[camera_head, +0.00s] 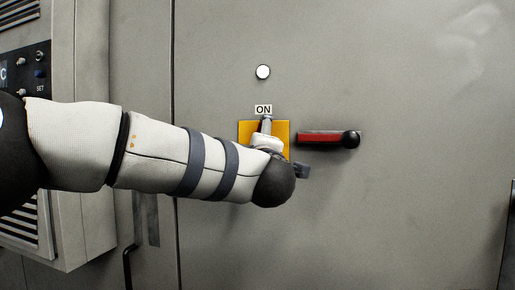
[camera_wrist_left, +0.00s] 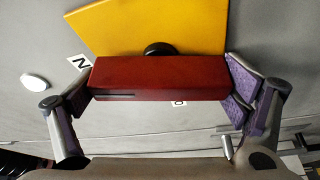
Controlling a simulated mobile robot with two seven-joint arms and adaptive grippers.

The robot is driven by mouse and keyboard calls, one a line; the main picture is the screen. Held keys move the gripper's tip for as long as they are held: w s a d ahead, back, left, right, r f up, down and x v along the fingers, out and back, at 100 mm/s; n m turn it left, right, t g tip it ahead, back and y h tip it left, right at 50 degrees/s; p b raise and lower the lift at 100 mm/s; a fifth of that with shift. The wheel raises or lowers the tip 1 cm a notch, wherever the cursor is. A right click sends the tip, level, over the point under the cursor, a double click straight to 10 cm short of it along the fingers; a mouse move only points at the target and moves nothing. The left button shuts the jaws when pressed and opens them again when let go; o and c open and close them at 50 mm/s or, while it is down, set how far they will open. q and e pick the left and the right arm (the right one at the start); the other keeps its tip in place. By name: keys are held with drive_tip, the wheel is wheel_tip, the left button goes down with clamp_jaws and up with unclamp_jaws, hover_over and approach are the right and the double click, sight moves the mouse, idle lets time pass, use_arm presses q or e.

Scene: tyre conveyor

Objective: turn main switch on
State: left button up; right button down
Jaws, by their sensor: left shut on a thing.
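The main switch has a yellow plate (camera_head: 282,127) on a grey cabinet door, under an ON label (camera_head: 263,109). In the left wrist view, a red bar (camera_wrist_left: 160,78) lies across the lower edge of the yellow plate (camera_wrist_left: 150,20), with a black round part (camera_wrist_left: 160,48) behind it. My left gripper (camera_head: 284,148) is at the plate, its wrist hiding the plate's lower part. Its fingers (camera_wrist_left: 160,85) are shut on the red bar, one at each end, in the left wrist view. My right gripper is out of view.
A white round lamp (camera_head: 263,72) is above the label. A control box (camera_head: 85,215) is at left. Door right of the handle is clear.

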use_arm(q)
drive_tip(key=shift+n+g, duration=0.6)
drive_tip(key=shift+n, duration=0.9)
drive_tip(key=o, duration=0.9)
drive_tip(key=shift+c, duration=0.2)
drive_tip(key=s+d, duration=0.1)
drive_tip(key=s, duration=1.1)
drive_tip(key=shift+f, duration=0.1)
